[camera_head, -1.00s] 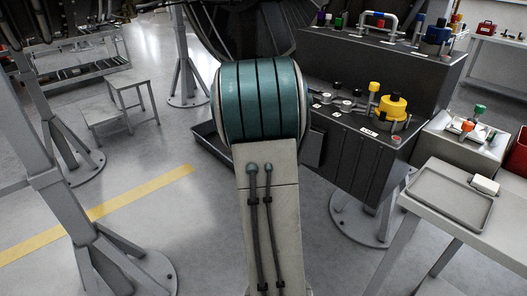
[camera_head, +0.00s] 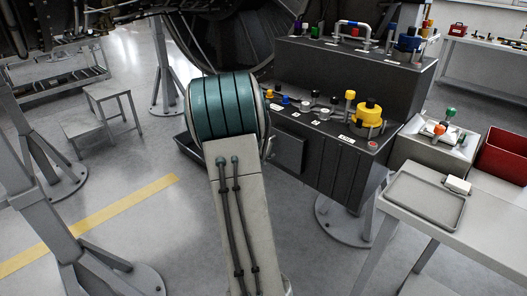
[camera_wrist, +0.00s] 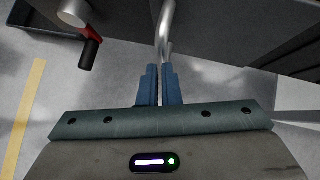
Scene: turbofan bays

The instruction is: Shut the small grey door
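The small grey door (camera_head: 289,150) is a dark grey panel on the front of the black console. It seems to stand a little out from the front; my arm partly hides it. In the wrist view, a curved metal handle (camera_wrist: 164,32) runs down to the blue fingertips of my gripper (camera_wrist: 159,72). The fingers are close together, with the handle's end seemingly between them. A dark grey panel (camera_wrist: 240,20) is at the upper right, probably the door. My gripper is hidden behind my teal arm link in the head view.
The console (camera_head: 345,165) carries knobs and a yellow cap (camera_head: 368,110). A pale table with a tray (camera_head: 428,222) is at the right, near a red bin (camera_head: 503,155). A red-and-black part (camera_wrist: 89,45) sticks out left of the handle.

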